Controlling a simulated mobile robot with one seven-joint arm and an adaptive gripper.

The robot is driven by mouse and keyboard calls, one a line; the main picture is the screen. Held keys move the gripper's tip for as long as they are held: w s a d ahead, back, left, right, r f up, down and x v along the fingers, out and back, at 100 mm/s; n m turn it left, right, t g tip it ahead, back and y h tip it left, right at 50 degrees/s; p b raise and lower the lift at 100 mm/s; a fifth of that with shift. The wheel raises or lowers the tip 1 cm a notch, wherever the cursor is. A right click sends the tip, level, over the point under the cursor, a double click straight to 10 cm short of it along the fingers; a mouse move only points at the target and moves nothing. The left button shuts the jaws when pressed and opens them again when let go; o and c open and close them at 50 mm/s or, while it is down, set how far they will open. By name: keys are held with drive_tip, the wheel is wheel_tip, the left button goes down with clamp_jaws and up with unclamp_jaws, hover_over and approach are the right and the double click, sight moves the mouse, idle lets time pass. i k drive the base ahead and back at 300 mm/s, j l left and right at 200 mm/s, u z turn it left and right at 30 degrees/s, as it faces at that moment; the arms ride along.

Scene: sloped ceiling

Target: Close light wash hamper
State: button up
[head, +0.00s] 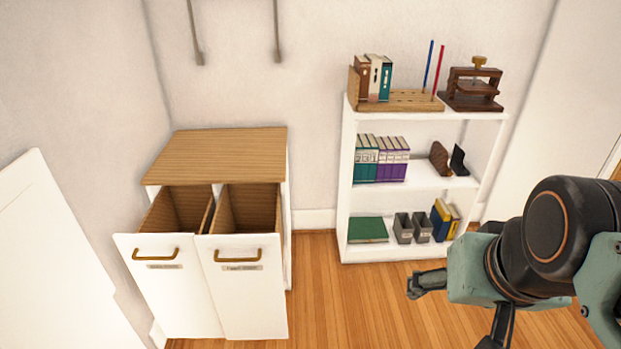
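A white cabinet with a wooden top (222,150) stands at the left against the wall. It has two bins side by side, the left hamper (177,300) and the right hamper (245,303). Both are pulled or tilted out at the front, and their brown insides look empty as far as I can see. Each has a brass handle and a small label. The labels are too small to read, so I cannot tell which is the light wash hamper. My gripper (447,316) is at the lower right, open and empty, well apart from both hampers.
A white shelf (346,170) with books, binders and a wooden press (473,88) stands right of the cabinet. A white panel (50,260) is at the far left. The wooden floor (345,300) between the cabinet and my gripper is clear.

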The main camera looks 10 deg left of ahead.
sight(242, 255)
drive_tip(key=k+l, duration=0.1)
drive_tip(key=u, duration=1.3)
drive_tip(key=i+l+u, duration=0.1)
drive_tip(key=i+u, duration=0.15)
drive_tip(key=i+l+u, duration=0.15)
drive_tip(key=u, duration=0.15)
drive_tip(key=i, duration=0.05)
